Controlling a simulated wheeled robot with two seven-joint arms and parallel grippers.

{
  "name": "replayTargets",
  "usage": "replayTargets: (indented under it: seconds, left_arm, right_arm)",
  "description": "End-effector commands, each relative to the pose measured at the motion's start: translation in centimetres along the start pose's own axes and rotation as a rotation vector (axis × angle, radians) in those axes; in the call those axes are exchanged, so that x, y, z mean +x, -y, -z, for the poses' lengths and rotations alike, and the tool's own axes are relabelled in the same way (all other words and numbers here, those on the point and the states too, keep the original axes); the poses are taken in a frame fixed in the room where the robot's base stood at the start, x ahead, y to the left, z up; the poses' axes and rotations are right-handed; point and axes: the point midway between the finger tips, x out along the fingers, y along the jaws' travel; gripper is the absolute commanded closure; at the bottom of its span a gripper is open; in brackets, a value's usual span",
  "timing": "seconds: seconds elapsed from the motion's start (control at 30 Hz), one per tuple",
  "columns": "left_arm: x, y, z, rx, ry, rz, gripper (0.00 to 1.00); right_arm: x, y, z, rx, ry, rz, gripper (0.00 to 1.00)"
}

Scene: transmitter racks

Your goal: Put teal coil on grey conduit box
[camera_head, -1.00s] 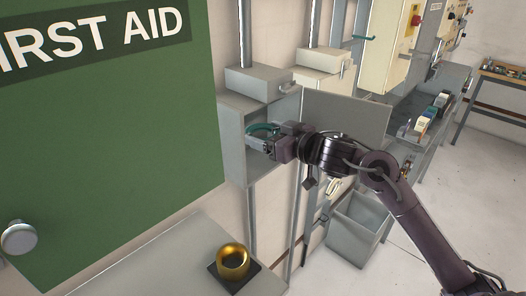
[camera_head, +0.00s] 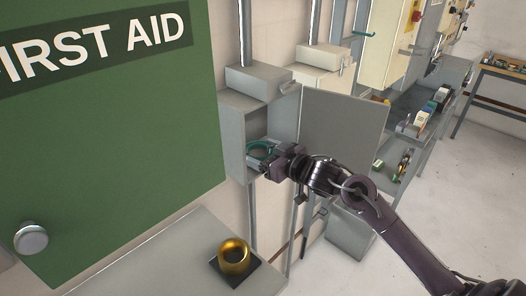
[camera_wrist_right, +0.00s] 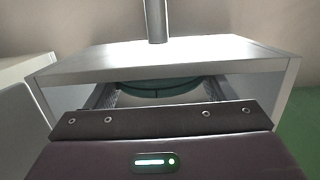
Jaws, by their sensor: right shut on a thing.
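The teal coil (camera_head: 259,149) is a ring at the mouth of an open grey wall cabinet (camera_head: 240,160). My right gripper (camera_head: 262,160) is shut on it, and its fingers reach into the cabinet opening. In the right wrist view, part of the teal coil (camera_wrist_right: 165,86) shows between the fingers; the rest is hidden. A grey conduit box (camera_head: 258,79) with an upright conduit sits directly above the cabinet. A second, lighter box (camera_head: 323,58) stands to its right. My left gripper is not in view.
The cabinet's door (camera_head: 343,125) stands open to the right, close to my right arm. A green first aid cabinet (camera_head: 110,130) fills the left. A workbench (camera_head: 398,150) with small items stands right.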

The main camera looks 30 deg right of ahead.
Motion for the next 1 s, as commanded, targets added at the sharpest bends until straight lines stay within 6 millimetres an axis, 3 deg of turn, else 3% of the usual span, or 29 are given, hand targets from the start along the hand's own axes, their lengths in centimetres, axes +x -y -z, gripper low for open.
replayTargets:
  seconds: [0.1,0.13,0.3,0.67,1.0]
  left_arm:
    - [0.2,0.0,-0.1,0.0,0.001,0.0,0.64]
    - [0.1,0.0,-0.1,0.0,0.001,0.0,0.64]
    - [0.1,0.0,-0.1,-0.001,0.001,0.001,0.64]
    - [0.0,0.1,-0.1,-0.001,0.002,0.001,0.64]
    - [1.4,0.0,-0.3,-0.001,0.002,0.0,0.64]
  right_arm:
    - [0.1,0.0,-0.3,0.001,-0.001,0.0,0.52]
    - [0.1,0.0,-0.4,0.0,0.0,0.0,0.22]
    - [0.0,0.0,-0.3,0.0,0.0,0.0,0.01]
    - [-0.1,0.0,0.1,-0.001,0.0,0.0,0.01]
    - [-5.5,0.0,-0.4,-0.001,0.004,0.0,0.01]
